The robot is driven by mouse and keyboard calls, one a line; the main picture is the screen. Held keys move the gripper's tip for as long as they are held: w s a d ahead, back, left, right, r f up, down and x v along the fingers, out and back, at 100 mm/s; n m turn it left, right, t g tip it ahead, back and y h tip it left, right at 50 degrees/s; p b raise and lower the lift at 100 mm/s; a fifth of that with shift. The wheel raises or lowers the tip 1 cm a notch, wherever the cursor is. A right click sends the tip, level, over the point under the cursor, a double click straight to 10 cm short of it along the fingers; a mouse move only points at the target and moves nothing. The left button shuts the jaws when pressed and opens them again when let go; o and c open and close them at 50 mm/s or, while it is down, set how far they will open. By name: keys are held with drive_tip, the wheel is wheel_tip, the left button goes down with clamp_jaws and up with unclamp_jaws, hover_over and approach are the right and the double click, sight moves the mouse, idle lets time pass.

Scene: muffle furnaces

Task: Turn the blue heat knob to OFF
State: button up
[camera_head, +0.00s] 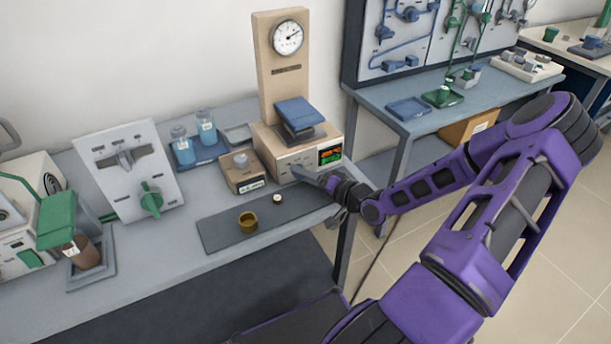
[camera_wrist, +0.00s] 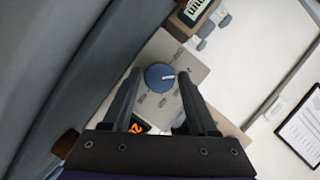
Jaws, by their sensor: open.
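The blue heat knob (camera_wrist: 158,77) is a round dial on the pale front panel (camera_wrist: 190,62) of a beige unit, with small dark markings around it. My gripper (camera_wrist: 159,80) is open, with one finger on each side of the knob in the wrist view. I cannot tell whether either finger touches it. A light mark shows near the knob's right edge, but the lettering is too small to read. In the head view my gripper (camera_head: 322,178) is at the front of the beige unit (camera_head: 285,160) and hides the knob.
A lit display (camera_head: 330,155) is on the unit's front. A small brown box (camera_head: 242,172) stands left of it. A brass cup (camera_head: 247,222) and a small white-topped piece (camera_head: 277,198) are on the dark mat (camera_head: 215,234). A gauge column (camera_head: 283,75) rises behind.

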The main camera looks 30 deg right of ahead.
clamp_jaws()
idle(0.3)
drive_tip(key=n+h, duration=0.1)
drive_tip(key=n, duration=0.2)
drive_tip(key=shift+a+g+h, duration=0.1)
drive_tip(key=shift+g+h, duration=0.2)
drive_tip(key=shift+g, duration=0.1)
drive_tip(key=shift+a+r+n+h+b, duration=0.15)
drive_tip(key=shift+n+h+b, duration=0.65)
drive_tip(key=shift+n+h, duration=0.65)
drive_tip(key=shift+n, duration=0.25)
unclamp_jaws()
